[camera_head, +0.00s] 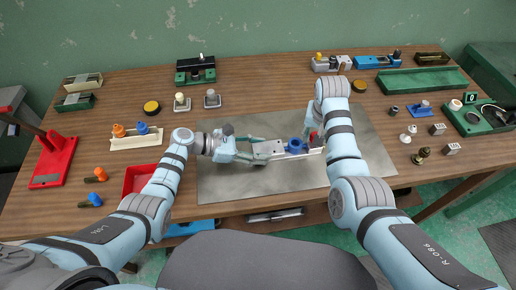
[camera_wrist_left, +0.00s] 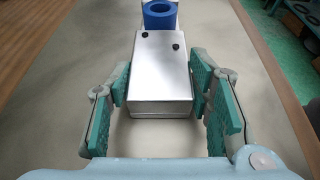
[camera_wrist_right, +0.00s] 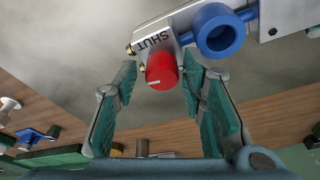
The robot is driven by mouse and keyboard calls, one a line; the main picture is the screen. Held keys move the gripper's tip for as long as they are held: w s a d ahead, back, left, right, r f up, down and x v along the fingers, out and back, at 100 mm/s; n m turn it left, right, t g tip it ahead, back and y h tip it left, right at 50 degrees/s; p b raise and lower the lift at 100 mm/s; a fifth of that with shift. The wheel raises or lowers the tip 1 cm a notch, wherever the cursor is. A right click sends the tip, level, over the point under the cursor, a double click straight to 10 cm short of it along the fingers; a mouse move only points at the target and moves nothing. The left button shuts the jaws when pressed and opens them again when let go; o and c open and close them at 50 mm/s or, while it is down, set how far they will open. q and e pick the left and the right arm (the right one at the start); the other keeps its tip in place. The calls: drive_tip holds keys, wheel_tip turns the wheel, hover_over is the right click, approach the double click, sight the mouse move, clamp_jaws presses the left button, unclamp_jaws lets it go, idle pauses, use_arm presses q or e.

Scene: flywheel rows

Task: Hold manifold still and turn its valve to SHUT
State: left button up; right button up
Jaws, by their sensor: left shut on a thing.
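The manifold is a silver bar with a blue ring; its block end (camera_wrist_left: 160,75) lies between the fingers of my left gripper (camera_head: 262,152), which is shut on it over the grey mat. A pale mark shows on the knob's lower left face. My right gripper (camera_wrist_right: 158,74) is open, with its fingertips on either side of the knob; the right finger is close to it, and contact is unclear. In the head view my right arm partly hides that end.
The grey mat (camera_head: 235,185) around the manifold is clear. A red tray (camera_head: 132,182) and a cream rack (camera_head: 135,142) with orange and blue pieces stand at left. Small metal parts and a green tray (camera_head: 420,80) lie at right.

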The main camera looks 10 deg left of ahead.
drive_tip(key=n+y, duration=0.1)
drive_tip(key=n, duration=0.3)
drive_tip(key=shift+n, duration=0.4)
drive_tip(key=n+y, duration=0.1)
drive_tip(key=n, duration=0.4)
drive_tip(key=shift+g, duration=0.4)
drive_tip(key=c, duration=0.8)
drive_tip(key=m, duration=0.4)
drive_tip(key=shift+a+t+h, duration=0.15)
drive_tip(key=shift+t+h, duration=0.15)
drive_tip(key=m+h, duration=0.1)
drive_tip(key=m, duration=0.4)
drive_tip(key=shift+m, duration=0.4)
drive_tip(key=o, duration=0.8)
